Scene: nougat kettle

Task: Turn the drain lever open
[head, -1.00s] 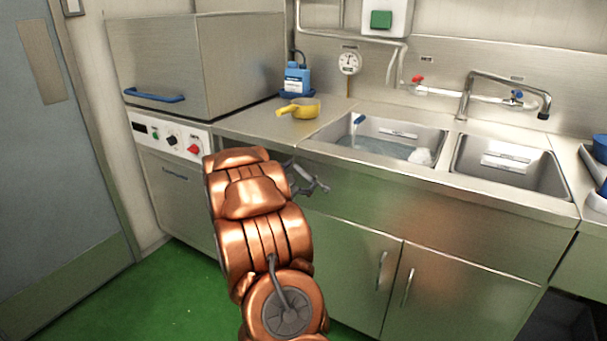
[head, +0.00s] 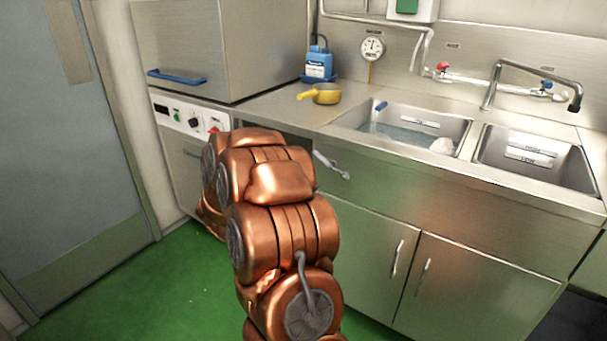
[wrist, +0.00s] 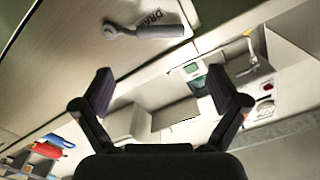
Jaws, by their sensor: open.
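The drain lever is a grey metal handle (wrist: 150,32) with a round pivot end, beside the lettering "DRAIN" at the top of the wrist view. In the head view the lever (head: 328,162) is on the upper part of the steel sink front, tilted, just right of my copper arm. My gripper (wrist: 162,88) is open and empty, its two dark fingers wide apart. In the wrist picture the lever lies beyond and above the fingertips, not between them. My gripper is hidden behind my arm in the head view.
Above the lever are the left basin (head: 397,135), holding water, and the right basin (head: 520,168). Cupboard doors (head: 440,285) are below. Green floor (head: 140,285) is clear at left.

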